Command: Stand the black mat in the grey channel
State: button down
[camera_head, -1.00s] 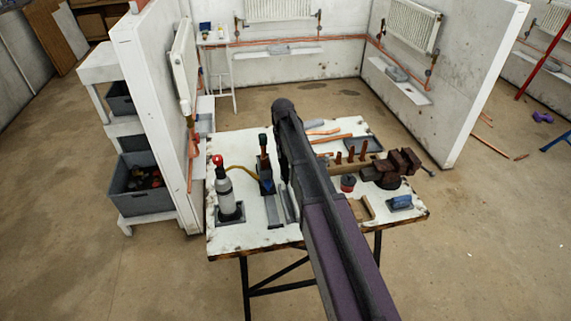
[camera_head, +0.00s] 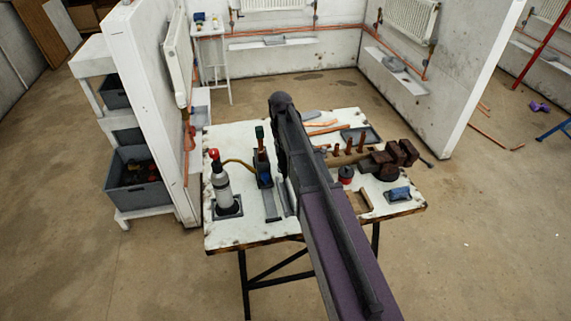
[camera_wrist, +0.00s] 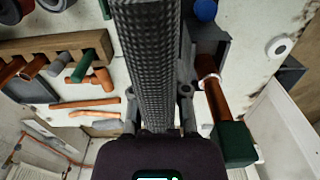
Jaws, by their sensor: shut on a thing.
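The black mat (camera_wrist: 150,60) is a long dark strip with a bumpy, grid-like surface. It runs upright through the middle of the wrist view, from the top edge down to my gripper (camera_wrist: 158,95), which is shut on it. In the head view my arm hides the gripper and the mat. The grey channel (camera_head: 271,206) appears as a narrow grey strip on the white table, just left of my arm. Its far part is hard to make out. I cannot tell how far the mat is from it.
The white table (camera_head: 232,235) holds a grey bottle with a red top (camera_head: 220,182), a torch with a yellow hose (camera_head: 262,160), a dark brown vise (camera_head: 390,158) and a blue-topped object (camera_head: 398,194). A white partition (camera_head: 160,110) stands close on the left.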

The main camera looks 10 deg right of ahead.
jog(key=s, duration=0.8)
jog(key=shift+s+f, duration=0.15)
jog(key=shift+s, duration=0.1)
jog(key=shift+f, duration=0.1)
jog(key=shift+a+f+b, duration=0.1)
jog(key=shift+f+b, duration=2.15)
jog(key=shift+b, duration=0.25)
jog(key=shift+f+b, duration=0.35)
jog(key=shift+f, duration=0.05)
jog(key=shift+f, duration=0.1)
jog(key=shift+f+b, duration=0.45)
jog(key=shift+b, duration=0.15)
jog(key=shift+f, duration=0.1)
